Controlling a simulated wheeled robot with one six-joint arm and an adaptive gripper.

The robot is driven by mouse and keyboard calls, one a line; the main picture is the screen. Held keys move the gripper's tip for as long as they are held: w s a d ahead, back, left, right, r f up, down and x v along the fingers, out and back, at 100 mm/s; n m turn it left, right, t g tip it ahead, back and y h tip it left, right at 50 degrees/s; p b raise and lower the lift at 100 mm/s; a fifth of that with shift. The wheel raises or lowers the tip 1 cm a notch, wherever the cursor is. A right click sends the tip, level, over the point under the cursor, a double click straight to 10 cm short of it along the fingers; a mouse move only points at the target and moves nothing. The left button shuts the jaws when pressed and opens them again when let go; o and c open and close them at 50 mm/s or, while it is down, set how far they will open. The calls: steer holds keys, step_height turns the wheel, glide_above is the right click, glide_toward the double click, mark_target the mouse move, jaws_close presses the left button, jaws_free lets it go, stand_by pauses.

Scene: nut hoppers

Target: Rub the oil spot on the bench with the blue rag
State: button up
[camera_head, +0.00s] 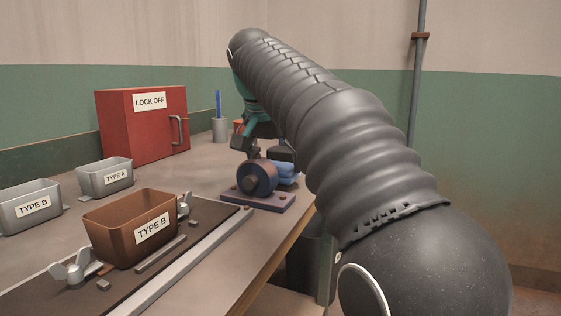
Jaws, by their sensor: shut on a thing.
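The blue rag (287,171) shows as a small folded blue shape low over the bench (205,172), just behind and right of a dark blue round machine. My gripper (272,150) is at the end of my arm, behind that machine, with its dark fingers at the rag. It is shut on the rag, though the machine partly hides the grip. I cannot tell whether the rag touches the bench top. I see no oil spot; my arm and the machine cover part of that area.
The dark blue machine (257,178) stands on a plate near the bench's right edge. A brown TYPE B hopper (113,222), grey TYPE A (92,181) and TYPE B (20,215) bins stand left. A red LOCK OFF box (115,135) and grey cup (219,130) stand behind.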

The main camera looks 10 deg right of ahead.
steer(key=shift+s+a+f+b, duration=0.1)
steer(key=shift+s+a+b, duration=0.05)
steer(key=shift+s+a, duration=0.3)
steer(key=shift+s+a+f+b, duration=0.1)
steer(key=shift+s+a+b, duration=0.1)
steer(key=shift+s, duration=0.35)
steer(key=shift+s+a, duration=0.15)
steer(key=shift+s, duration=0.1)
steer(key=c, duration=0.3)
steer(key=shift+p, duration=0.35)
steer(key=shift+w+r, duration=0.1)
